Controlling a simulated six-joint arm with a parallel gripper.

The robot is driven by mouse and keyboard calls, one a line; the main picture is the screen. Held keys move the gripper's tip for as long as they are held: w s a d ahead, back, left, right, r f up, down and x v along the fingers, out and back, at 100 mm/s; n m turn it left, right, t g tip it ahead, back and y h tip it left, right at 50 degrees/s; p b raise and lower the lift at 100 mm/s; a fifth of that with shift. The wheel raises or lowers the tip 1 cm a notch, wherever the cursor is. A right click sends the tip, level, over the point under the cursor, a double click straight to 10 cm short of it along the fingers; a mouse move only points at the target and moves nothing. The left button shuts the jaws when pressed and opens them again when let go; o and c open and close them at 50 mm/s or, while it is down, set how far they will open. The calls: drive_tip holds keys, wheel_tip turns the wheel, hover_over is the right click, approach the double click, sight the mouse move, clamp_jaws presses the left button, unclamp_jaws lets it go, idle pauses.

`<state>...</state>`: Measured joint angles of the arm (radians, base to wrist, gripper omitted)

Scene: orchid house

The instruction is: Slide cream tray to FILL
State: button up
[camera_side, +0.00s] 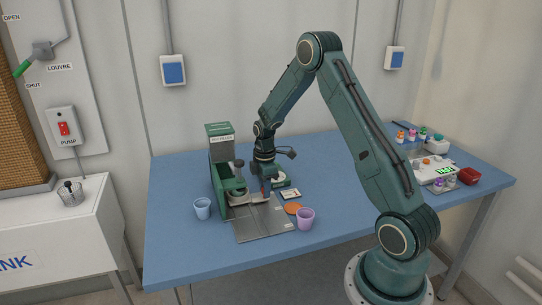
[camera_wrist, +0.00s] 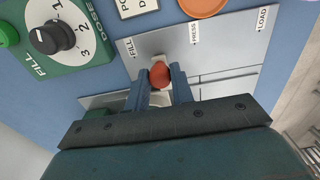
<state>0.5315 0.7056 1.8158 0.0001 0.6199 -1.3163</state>
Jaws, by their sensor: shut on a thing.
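My gripper (camera_wrist: 160,88) is shut on a red-orange knob (camera_wrist: 160,74), with one finger on each side of it. Small cream parts, seemingly of the cream tray (camera_wrist: 158,58), show around the knob; the rest is hidden by the fingers. In the wrist view the knob appears between the FILL label (camera_wrist: 131,47) and the PRESS label (camera_wrist: 194,33), somewhat nearer FILL. The LOAD label (camera_wrist: 262,20) is further right on the grey metal plate (camera_wrist: 226,52).
A green dose dial (camera_wrist: 52,38) lies beyond the FILL end. Several small pots and a red object (camera_side: 468,177) are at the table's right.

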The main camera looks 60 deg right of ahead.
drive_tip(key=shift+w+d, duration=1.15)
drive_tip(key=o, duration=0.7)
drive_tip(key=shift+r, duration=0.15)
wheel_tip(320, 180, up, 7)
idle(0.3)
